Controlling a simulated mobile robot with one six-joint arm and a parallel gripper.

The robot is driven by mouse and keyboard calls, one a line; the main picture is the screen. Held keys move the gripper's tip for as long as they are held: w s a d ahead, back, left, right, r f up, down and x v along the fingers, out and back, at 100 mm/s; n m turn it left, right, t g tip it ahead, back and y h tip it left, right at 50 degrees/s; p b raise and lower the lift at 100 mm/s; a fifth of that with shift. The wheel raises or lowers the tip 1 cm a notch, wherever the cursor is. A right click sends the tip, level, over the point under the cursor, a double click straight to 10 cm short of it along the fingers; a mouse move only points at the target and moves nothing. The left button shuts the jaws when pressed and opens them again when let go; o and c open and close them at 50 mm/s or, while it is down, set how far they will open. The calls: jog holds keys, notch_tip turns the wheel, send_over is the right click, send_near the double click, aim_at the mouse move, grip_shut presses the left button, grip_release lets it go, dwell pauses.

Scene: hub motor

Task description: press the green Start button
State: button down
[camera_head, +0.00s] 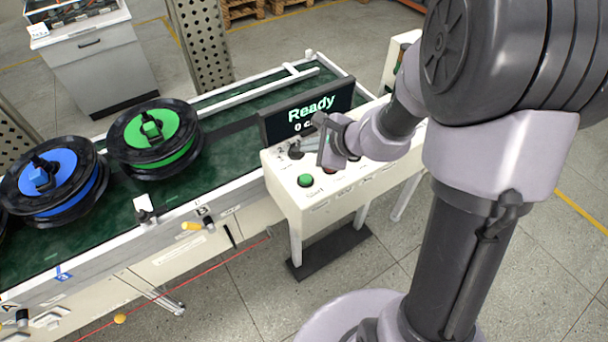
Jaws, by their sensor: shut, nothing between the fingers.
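The green Start button (305,180) sits at the near left corner of the white control panel (285,198). It is in plain view and nothing touches it. My gripper (322,142) is shut and empty over the panel, up and to the right of the green button and apart from it. Its exact height above the panel cannot be told. My gripper and arm hide part of the panel top; a reddish button (330,171) shows partly beneath the gripper.
A black display (306,108) reading "Ready" stands at the panel's back edge. A black knob (296,152) is left of my gripper. A green conveyor (232,160) to the left carries a green spool (154,134) and a blue spool (52,178).

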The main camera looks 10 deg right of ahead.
aim_at(308, 180)
notch_tip(308, 180, down, 8)
jog(key=b, duration=0.7)
jog(key=shift+a+f, duration=0.1)
jog(key=shift+f, duration=0.05)
jog(key=shift+s+f+b, duration=0.1)
jog(key=shift+f+b, duration=0.2)
jog(key=shift+b, duration=0.15)
dwell(1.2)
jog(key=shift+f+b, duration=0.4)
jog(key=shift+b, duration=0.25)
